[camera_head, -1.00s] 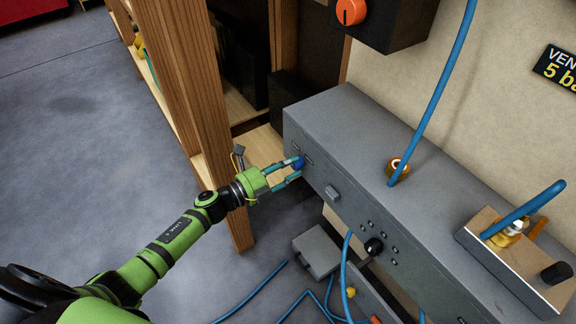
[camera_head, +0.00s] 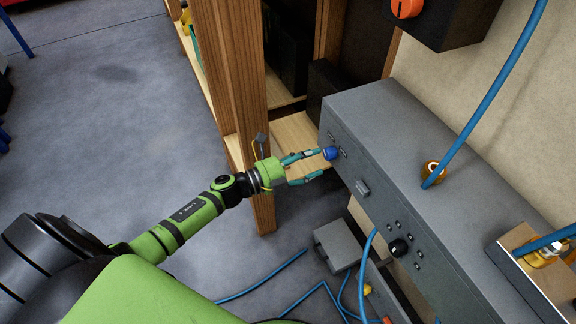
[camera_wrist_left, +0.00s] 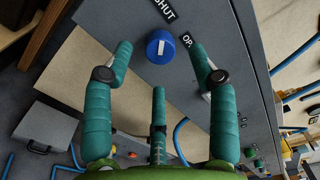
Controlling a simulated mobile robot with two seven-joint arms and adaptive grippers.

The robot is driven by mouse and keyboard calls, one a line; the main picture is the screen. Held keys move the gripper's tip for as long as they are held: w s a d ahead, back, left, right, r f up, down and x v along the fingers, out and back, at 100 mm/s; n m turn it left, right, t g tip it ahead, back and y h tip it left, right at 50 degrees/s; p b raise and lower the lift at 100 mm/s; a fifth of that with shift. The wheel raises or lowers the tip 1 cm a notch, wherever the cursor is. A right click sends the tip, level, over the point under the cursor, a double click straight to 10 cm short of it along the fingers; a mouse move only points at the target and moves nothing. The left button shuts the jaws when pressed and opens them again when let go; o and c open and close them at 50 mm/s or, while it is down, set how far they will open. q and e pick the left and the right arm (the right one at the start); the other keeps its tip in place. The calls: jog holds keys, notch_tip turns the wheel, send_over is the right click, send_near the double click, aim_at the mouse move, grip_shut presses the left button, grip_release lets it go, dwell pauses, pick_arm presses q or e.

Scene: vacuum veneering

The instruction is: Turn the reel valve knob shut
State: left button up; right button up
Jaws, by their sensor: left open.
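The reel valve knob (camera_head: 330,153) is a small blue round knob on the front face of a long grey box (camera_head: 400,115), near its left end. In the left wrist view the knob (camera_wrist_left: 160,47) carries a pale mark, with a SHUT label above it and a partly hidden label to its right. My left gripper (camera_head: 319,164) is open and empty. Its teal fingers reach toward the knob, which shows between and just beyond the fingertips in the left wrist view. I cannot tell whether a finger touches it. My right gripper is out of view.
A wooden post (camera_head: 230,90) stands close behind my left gripper. A black box with an orange knob (camera_head: 407,8) hangs above. Blue hoses (camera_head: 490,90) rise from the grey box. A small grey case (camera_head: 340,243) and more hoses lie below. Open floor is at left.

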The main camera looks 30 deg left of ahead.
pick_arm(q)
jog(key=v, duration=0.8)
jog(key=shift+s+a, duration=0.2)
